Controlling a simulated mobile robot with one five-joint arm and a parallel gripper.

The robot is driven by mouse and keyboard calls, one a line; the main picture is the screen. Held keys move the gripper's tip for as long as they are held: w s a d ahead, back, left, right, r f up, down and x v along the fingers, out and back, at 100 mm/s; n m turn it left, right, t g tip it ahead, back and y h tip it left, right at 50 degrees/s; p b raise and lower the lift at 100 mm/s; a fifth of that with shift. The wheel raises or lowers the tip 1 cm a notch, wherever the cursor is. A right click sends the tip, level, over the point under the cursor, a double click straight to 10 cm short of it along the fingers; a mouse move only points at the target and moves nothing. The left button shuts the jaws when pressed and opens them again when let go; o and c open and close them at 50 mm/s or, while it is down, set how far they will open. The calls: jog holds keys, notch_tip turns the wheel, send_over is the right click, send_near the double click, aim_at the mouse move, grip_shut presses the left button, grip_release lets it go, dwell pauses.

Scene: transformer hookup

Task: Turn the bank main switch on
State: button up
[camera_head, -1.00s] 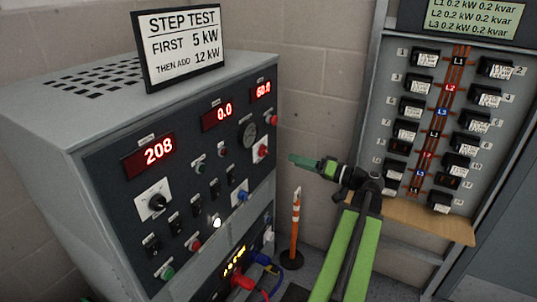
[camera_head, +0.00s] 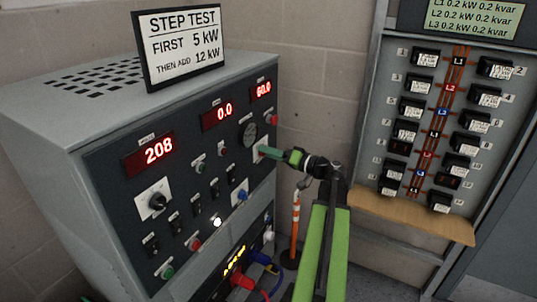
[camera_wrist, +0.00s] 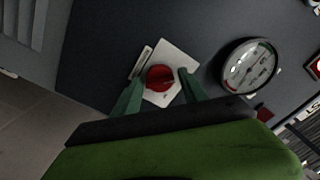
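A red rotary switch on a white plate (camera_head: 256,155) sits at the right edge of the dark panel on the grey cabinet. In the wrist view its red knob (camera_wrist: 160,77) lies between the two green fingers. My gripper (camera_head: 267,151) is open at the switch, with one finger on each side of the knob. I cannot tell whether the fingers touch it. In the head view the gripper hides most of the knob. The plate's lettering is too small to read.
A round gauge (camera_wrist: 250,65) is right of the knob in the wrist view. The cabinet (camera_head: 60,165) carries other knobs, buttons and red displays. A breaker board (camera_head: 425,130) stands on the right wall. An orange-and-white post (camera_head: 295,230) stands behind my arm.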

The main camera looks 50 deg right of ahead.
jog(key=c, duration=1)
jog(key=shift+a, duration=0.4)
grip_shut()
jog(key=shift+d+m, duration=0.15)
jog(key=shift+m, duration=2.85)
jog(key=shift+d+m, duration=0.2)
jog(key=shift+m, duration=2.8)
jog(key=shift+d+m, duration=0.15)
jog(key=shift+m, duration=2.85)
jog(key=o, duration=1.3)
grip_release()
